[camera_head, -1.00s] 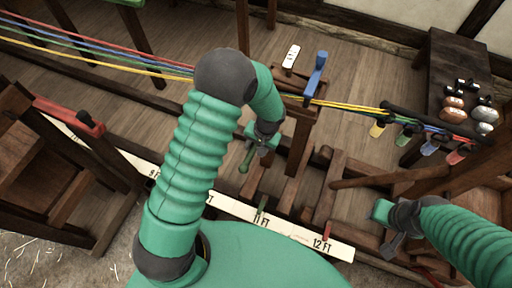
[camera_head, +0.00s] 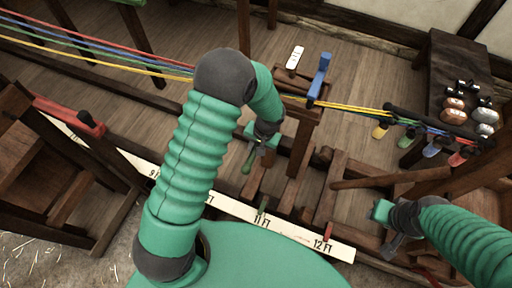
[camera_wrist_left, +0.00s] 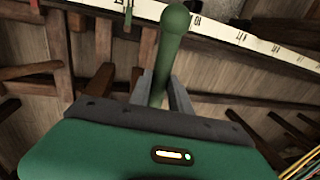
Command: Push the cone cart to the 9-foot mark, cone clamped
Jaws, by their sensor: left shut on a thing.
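The cone cart is a dark wooden frame whose top (camera_head: 303,108) carries an upright blue lever (camera_head: 320,77). The colored strands run over it. My forearm covers part of the cart, and I cannot make out the cone or how it is clamped. My left gripper (camera_head: 260,146) is shut on the cart's green handle (camera_head: 248,160); the handle stands between the fingers in the left wrist view (camera_wrist_left: 171,60). The white foot scale (camera_head: 289,229) runs along the near rail; the 9 FT mark (camera_head: 154,173) shows left of my arm. My right gripper (camera_head: 386,228) is at lower right, fingers unclear.
Red, blue, green and yellow strands (camera_head: 120,62) stretch left from the cart. To its right they reach a dark bar with colored hooks (camera_head: 405,137). A dark wooden stand with a red bar (camera_head: 66,113) is at left. A dark table (camera_head: 455,65) holds small items.

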